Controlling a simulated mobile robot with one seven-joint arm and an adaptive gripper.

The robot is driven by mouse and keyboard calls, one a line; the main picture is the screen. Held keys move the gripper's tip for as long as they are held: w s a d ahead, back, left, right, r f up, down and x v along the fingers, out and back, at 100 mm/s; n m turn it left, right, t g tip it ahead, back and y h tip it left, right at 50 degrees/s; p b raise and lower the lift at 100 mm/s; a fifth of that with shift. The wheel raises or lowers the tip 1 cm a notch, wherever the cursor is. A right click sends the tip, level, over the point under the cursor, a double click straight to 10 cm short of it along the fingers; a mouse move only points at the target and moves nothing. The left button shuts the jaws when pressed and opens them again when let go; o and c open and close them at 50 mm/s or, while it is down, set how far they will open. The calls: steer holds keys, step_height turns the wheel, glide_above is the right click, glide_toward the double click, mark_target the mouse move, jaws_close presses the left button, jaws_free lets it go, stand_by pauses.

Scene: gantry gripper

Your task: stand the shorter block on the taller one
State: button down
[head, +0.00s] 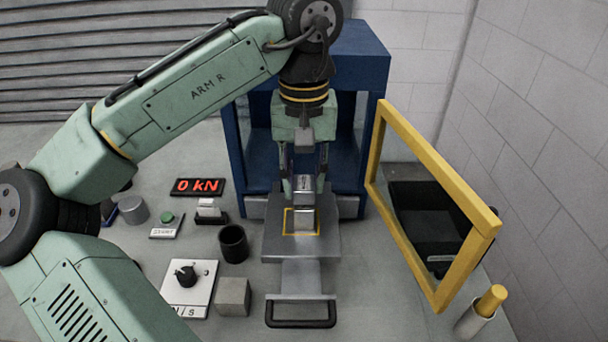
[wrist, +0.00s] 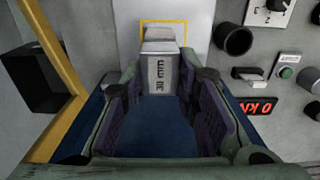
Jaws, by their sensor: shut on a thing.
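My gripper (head: 304,180) is shut on a grey metal block (head: 304,184), one of the two blocks, with its fingers on the left and right sides. In the wrist view the held block (wrist: 160,76) shows dark markings on its face. The other metal block (head: 304,217) stands within a yellow square outline on the steel plate, just below the held block in the head view. In the wrist view a pale block top (wrist: 158,33) shows beyond the marked face. I cannot tell whether the two blocks touch, and their full heights are partly hidden.
The blue press frame (head: 374,75) stands around and behind my gripper. A yellow-framed door (head: 420,160) is swung open at the right. The sliding plate (head: 270,245) has a front handle (head: 300,314). A dark cup (head: 233,243), grey cube (head: 233,296) and control panel (head: 188,285) stand left.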

steer(key=shift+f, duration=0.45)
stand_by(0.4)
steer(key=c, duration=1.2)
jaws_free()
